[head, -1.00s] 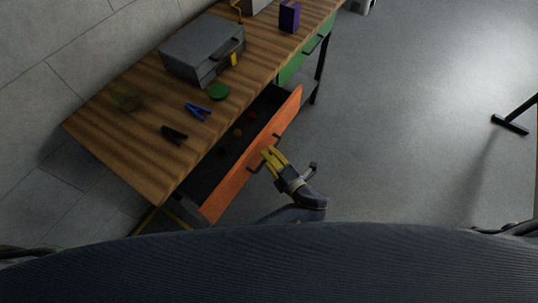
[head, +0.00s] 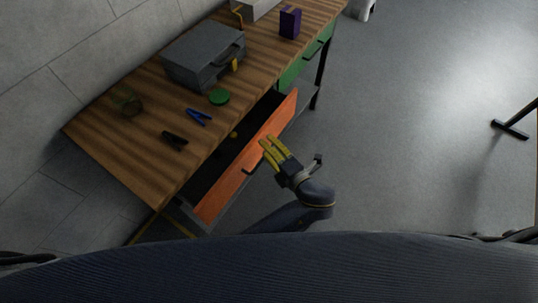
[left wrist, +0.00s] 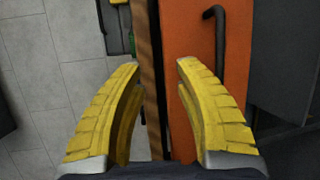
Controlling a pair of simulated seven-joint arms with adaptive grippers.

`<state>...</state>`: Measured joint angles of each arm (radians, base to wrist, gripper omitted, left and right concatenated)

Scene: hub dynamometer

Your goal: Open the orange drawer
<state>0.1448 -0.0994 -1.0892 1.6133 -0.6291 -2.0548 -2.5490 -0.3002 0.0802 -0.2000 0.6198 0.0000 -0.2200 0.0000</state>
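The orange drawer (head: 238,178) stands partly pulled out of the wooden workbench, with its dark inside and a small yellow item showing. Its dark handle (head: 250,168) shows on the front face in the head view. In the left wrist view the handle (left wrist: 218,45) is at the upper right of the orange front (left wrist: 188,30). My left gripper (head: 268,147) has yellow fingers, spread apart with nothing held between them. It is at the drawer front, hiding part of it; I cannot tell whether it touches. In the left wrist view the handle lies outside the gap between the fingertips (left wrist: 159,68). My right gripper is not in view.
The workbench top (head: 120,155) carries a grey case (head: 195,60), a green disc (head: 219,97), a blue clamp (head: 199,117), a black clamp (head: 174,140), a jar (head: 127,103) and a purple box (head: 290,22). A green drawer (head: 292,72) is farther along. The floor at right is largely clear.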

